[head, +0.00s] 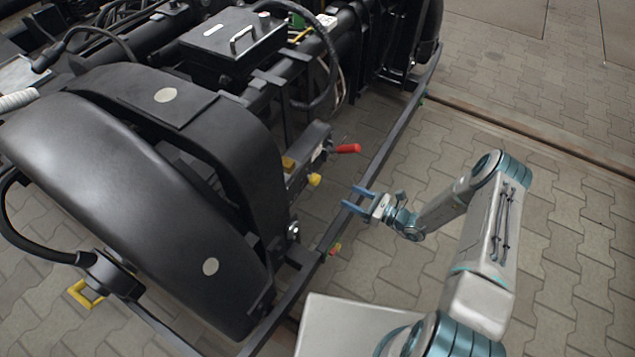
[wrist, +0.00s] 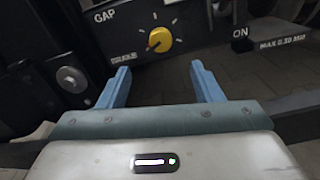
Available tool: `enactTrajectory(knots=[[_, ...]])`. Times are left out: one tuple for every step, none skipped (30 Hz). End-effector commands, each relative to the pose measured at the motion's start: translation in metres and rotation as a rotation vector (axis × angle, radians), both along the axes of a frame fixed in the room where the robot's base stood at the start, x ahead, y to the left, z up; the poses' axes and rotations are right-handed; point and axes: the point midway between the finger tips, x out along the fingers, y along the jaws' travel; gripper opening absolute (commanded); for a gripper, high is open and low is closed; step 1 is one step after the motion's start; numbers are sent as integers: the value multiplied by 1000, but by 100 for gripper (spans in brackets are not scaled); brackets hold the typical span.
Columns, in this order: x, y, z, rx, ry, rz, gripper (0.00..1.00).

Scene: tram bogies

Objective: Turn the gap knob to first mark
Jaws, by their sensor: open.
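The round yellow gap knob (wrist: 160,40) sits on a dark panel with the white word GAP at its upper left in the wrist view. In the head view the knob (head: 314,180) sticks out from the bogie's side. My gripper (head: 348,196) is open and empty, to the right of the knob and apart from it. In the wrist view its blue fingers (wrist: 160,69) stand either side below the knob.
A red-tipped lever (head: 348,149) sticks out above the knob. A dark rail (head: 385,145) runs along the bogie's side near my gripper. A large black wheel cover (head: 120,190) fills the left. An ON label (wrist: 240,32) is right of the knob. Paving at right is clear.

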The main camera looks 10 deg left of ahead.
Motion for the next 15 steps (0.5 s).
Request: enactTrajectory(knots=[[1,2,-3,5,4,-5,59],[1,4,-3,5,5,-6,59],[3,7,-3,6,4,-6,59],[4,11,-3,5,3,-6,59],[5,15,-3,6,3,-5,59],[7,21,-3,6,3,-4,59],[9,27,-4,6,2,-3,59],[11,33,-4,6,2,-3,59],[14,41,-4,5,2,-2,59],[16,47,-4,5,2,-2,59],[18,53,-4,4,2,-2,59],[21,61,-4,4,1,-1,59],[23,68,-4,5,2,-1,59],[25,74,-4,5,2,-1,59],[27,82,-4,5,2,-2,59]])
